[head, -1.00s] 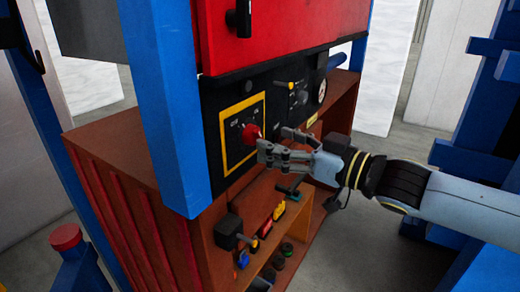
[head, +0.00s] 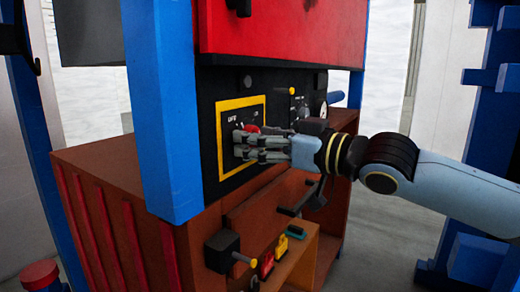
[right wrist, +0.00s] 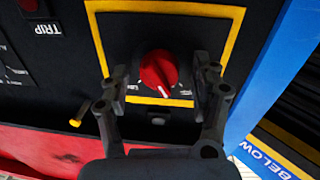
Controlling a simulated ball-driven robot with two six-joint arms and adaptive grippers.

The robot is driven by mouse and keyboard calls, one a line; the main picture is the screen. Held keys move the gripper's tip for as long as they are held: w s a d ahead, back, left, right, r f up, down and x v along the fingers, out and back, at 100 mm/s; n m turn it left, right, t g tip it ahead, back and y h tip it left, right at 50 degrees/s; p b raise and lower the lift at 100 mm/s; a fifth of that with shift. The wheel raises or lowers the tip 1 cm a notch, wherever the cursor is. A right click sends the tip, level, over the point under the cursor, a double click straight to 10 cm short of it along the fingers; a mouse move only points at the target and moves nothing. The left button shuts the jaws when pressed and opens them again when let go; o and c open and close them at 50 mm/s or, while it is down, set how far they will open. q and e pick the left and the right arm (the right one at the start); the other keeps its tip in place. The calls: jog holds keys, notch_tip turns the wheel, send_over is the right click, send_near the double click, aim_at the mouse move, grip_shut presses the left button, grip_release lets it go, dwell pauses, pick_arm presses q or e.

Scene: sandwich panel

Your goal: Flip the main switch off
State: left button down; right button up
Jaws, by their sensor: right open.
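The main switch is a red rotary knob (head: 252,129) on a black panel inside a yellow square frame (head: 221,150). Small labels sit above it in the head view; the left one looks like OFF. In the right wrist view the red knob (right wrist: 158,72) shows a white mark pointing down and slightly right. My right gripper (head: 240,146) is open at the panel, partly covering the knob in the head view. In the right wrist view its fingers stand apart on either side of the knob, with gaps; contact is not visible. My left gripper is not in view.
A blue post (head: 170,110) stands left of the panel. A red panel (head: 285,27) is above. A yellow-tipped lever (right wrist: 76,122) and a part marked TRIP (right wrist: 47,28) are beside the switch. A brown shelf (head: 262,205) with small devices lies below.

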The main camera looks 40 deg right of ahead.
jog(key=shift+c, duration=0.4)
jog(key=c, duration=1.1)
jog(key=shift+f+n+b, duration=0.1)
jog(key=shift+n+b, duration=0.2)
jog(key=shift+n, duration=1.3)
jog(key=o, duration=1.2)
